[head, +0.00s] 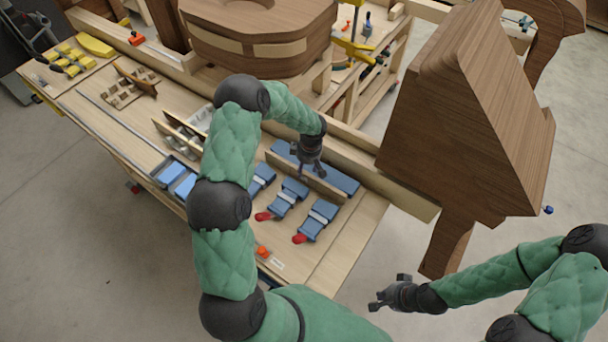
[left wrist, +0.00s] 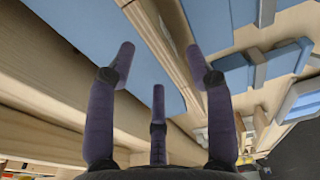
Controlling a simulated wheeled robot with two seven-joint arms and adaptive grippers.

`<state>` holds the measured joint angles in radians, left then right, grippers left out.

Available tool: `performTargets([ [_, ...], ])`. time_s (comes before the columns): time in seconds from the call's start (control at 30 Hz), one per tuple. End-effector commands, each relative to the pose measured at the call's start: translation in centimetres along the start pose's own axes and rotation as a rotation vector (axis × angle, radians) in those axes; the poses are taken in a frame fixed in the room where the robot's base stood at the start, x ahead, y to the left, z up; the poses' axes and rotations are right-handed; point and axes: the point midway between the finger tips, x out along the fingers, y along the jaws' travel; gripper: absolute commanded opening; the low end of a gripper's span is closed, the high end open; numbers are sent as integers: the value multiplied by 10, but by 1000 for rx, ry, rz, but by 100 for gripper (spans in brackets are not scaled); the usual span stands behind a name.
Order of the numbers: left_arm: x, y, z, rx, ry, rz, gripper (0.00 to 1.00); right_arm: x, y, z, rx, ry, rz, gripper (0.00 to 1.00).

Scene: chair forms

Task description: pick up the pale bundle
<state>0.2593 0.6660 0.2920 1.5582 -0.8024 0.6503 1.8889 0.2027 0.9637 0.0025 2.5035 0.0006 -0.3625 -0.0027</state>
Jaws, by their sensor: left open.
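The pale bundle (head: 328,191) looks like a long, thin run of light wood strips standing on edge on the workbench. It lies beside a flat blue slab (head: 345,182). My left gripper (head: 308,170) is just above the middle of the bundle, pointing down. In the left wrist view the bundle (left wrist: 160,32) runs between the spread fingers of my left gripper (left wrist: 158,58), which is open; I cannot tell whether they touch it. The blue slab (left wrist: 100,25) is on the left there. My right gripper (head: 385,293) is open and empty, off the bench at the lower right.
Blue blocks (head: 170,174) and upright wood pieces (head: 178,138) stand to the left. A large brown wooden form (head: 470,125) rises at the right.

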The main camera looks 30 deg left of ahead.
Motion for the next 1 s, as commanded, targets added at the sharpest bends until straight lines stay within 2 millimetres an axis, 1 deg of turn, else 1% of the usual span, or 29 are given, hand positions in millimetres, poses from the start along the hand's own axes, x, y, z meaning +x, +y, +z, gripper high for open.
performTargets([
  [0.03, 5, 0, 0, 0, 0, -3, 53, -4, -1, 0, 0, 0, 0, 0],
  [0.1, 13, 0, 0, 1, -1, -2, 53, -5, -2, 0, 0, 0, 0, 0],
  [0.2, 21, 0, 0, 1, 0, -1, 53, -6, -2, 0, 0, 0, 0, 0],
  [0.47, 24, 0, 0, 0, 0, 0, 53, -6, -2, 0, 0, 0, 0, 0],
  [0.5, 23, 0, 0, 0, 0, 0, 50, -6, -2, 0, 0, 0, 0, 0],
  [0.57, 23, 0, 0, 0, 0, 0, 33, -6, -2, 0, 0, 0, 0, 0],
  [0.6, 23, 0, 0, 0, 0, 0, 22, -6, -2, 0, 0, 0, 0, 0],
  [0.67, 23, 0, 0, 1, 0, 0, 5, -6, -2, 0, 0, 0, 0, 0],
  [0.7, 23, 0, 0, 1, 0, 0, 0, -6, -2, 0, 0, 0, 0, 0],
  [1.0, 22, 1, 0, 0, 0, 2, 0, -6, -2, 0, 0, 0, 0, 0],
])
